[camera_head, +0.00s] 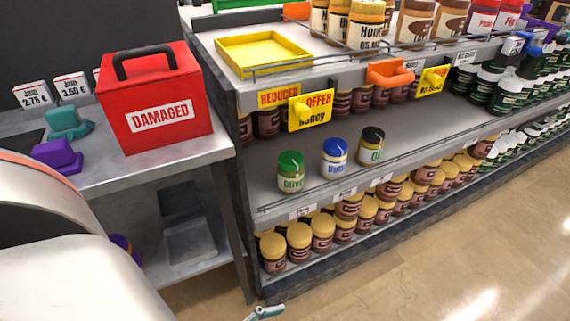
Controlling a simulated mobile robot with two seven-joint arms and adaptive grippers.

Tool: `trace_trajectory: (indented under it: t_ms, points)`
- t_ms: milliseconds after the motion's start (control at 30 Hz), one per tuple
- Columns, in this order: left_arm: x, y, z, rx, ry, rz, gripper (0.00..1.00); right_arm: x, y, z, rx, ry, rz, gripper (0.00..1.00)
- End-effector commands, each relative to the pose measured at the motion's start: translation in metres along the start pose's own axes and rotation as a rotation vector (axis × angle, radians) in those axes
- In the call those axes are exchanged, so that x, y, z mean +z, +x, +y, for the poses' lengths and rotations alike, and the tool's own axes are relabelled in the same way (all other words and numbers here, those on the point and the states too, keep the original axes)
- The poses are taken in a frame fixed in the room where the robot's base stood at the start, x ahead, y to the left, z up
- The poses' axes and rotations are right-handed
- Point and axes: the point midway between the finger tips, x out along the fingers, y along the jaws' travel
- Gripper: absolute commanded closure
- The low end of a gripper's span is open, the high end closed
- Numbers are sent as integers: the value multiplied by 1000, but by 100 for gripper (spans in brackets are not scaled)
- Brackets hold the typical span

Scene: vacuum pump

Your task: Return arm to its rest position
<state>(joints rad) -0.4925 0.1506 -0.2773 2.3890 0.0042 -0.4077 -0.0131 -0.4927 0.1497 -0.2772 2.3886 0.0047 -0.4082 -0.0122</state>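A large white and grey rounded form at the lower left looks like part of my own body or arm. No gripper shows clearly. A small teal piece (266,312) pokes in at the bottom edge; I cannot tell what it belongs to. On the shelf stand three jars apart from each other: one with a green lid (290,173), one with a blue lid (334,158) and one with a black lid (371,146).
A red box marked DAMAGED (155,100) stands on a grey side table (115,175) beside a teal item (68,124) and a purple item (57,156). A yellow tray (262,54) sits on the top shelf. The floor (430,255) at right is clear.

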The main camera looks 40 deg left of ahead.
Motion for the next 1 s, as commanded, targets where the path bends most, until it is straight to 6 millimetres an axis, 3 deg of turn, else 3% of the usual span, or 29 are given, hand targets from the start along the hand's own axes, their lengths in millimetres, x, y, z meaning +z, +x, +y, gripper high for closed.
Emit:
trace_trajectory:
  t_ms: [533,667,767,900,1000]
  points:
    - [-2,0,-1,-1,3,2,34,-3,0,1,-2,-7,5,33]
    - [-21,-3,-5,-10,15,31,34,-31,-3,6,11,-18,50,33]
    - [-32,-8,-9,-21,27,40,34,-31,-8,10,23,-23,39,33]
    - [-51,-17,-18,-39,44,48,34,-50,-17,18,40,-42,47,33]
    - [-54,-24,-23,-48,49,32,34,-54,-24,23,48,-48,31,33]
